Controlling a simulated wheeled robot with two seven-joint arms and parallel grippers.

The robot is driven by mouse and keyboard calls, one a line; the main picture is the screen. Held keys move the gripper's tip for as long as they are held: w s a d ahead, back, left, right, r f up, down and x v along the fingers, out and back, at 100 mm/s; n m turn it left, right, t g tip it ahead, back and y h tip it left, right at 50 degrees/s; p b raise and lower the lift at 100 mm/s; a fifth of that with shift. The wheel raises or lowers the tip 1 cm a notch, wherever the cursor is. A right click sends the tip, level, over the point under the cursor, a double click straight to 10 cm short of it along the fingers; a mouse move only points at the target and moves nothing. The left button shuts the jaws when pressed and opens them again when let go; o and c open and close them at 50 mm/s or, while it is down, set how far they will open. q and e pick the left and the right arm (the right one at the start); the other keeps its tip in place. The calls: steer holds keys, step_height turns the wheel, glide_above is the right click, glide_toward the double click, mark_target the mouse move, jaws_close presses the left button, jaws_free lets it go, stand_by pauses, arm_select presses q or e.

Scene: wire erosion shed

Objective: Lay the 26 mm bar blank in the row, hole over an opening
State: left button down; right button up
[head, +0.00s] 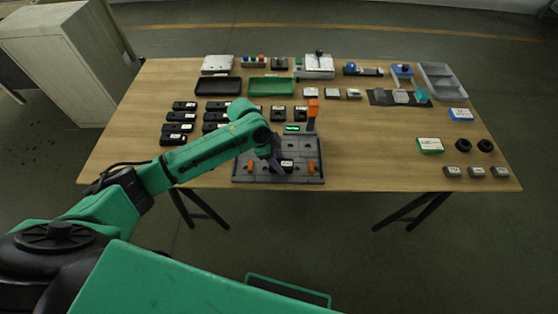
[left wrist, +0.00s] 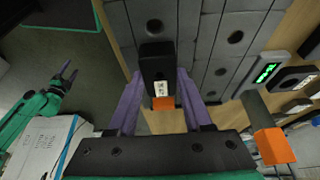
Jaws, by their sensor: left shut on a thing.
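My left gripper (head: 277,160) is over the grey slotted plate (head: 262,177) at the table's front edge. Its purple fingers are shut on a black bar blank (left wrist: 157,62) with a white label; the label's text is too small to read. In the head view the bar blank (head: 287,163) shows partly beside the gripper. The wrist view shows round dark openings in the plate (left wrist: 204,33), one just beyond the bar's far end. I cannot tell whether the bar touches the plate. My right gripper (left wrist: 68,72) shows small at the left of the wrist view, apparently open and empty.
An orange-topped post (head: 313,108) and a green-lit display (head: 292,128) stand at the plate's back. Orange pieces (head: 311,167) sit on the plate. Several labelled black bars (head: 178,128) lie to the left. Green (head: 270,86) and black (head: 218,86) trays are behind. Bare table lies right of the plate.

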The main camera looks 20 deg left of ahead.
arm_select(q)
steer(key=shift+f, duration=0.2)
stand_by(0.4)
steer(key=shift+c, duration=1.2)
jaws_free()
steer(key=shift+o, duration=1.2)
steer(key=shift+f, duration=0.1)
step_height(320, 180, up, 7)
steer(key=p, duration=0.7)
